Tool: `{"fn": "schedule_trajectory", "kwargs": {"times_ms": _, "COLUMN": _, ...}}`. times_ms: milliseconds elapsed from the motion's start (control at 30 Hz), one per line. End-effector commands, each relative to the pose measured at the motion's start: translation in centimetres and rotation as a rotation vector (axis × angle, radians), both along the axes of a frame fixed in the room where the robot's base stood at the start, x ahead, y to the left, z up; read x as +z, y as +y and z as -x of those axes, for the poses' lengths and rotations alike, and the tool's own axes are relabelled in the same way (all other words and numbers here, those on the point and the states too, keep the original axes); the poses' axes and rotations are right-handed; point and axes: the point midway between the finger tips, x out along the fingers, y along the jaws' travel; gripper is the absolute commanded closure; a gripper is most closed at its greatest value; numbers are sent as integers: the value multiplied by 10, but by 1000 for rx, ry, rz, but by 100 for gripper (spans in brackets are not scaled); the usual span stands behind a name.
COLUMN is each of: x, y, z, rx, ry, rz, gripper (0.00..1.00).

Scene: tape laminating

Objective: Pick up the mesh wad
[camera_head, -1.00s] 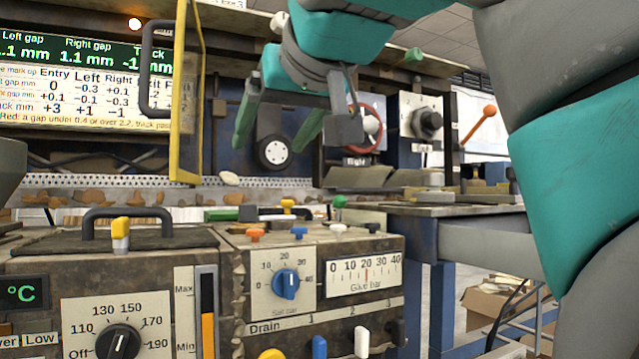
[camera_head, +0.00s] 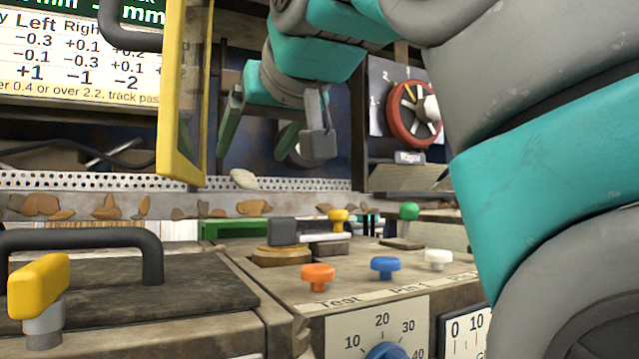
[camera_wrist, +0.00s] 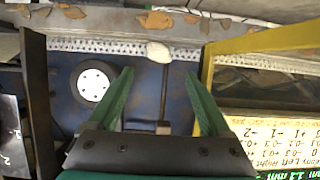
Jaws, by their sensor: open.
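The mesh wad looks like a small off-white lump (camera_head: 243,179) lying on the perforated metal strip beyond the machine front. It also shows in the wrist view (camera_wrist: 158,52), near the top centre. My gripper (camera_head: 252,150) is open, with two green fingers spread apart and nothing between them. In the head view the fingers hang just above the wad. In the wrist view the wad appears beyond the fingertips (camera_wrist: 159,73), roughly centred between them and apart from both.
A yellow-framed guard (camera_head: 183,100) stands close to the left of my gripper. A red handwheel (camera_head: 414,115) is to the right. Brown scraps (camera_head: 105,207) litter the ledge below the strip. Knobs, including an orange one (camera_head: 318,274), and a black handle (camera_head: 80,240) stand nearer.

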Motion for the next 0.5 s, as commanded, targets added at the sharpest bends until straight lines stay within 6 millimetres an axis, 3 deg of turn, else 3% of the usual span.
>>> {"fn": "schedule_trajectory", "kwargs": {"times_ms": 500, "x": -23, "y": 26, "z": -45, "rx": 1, "ry": 4, "rz": 2, "gripper": 17}}
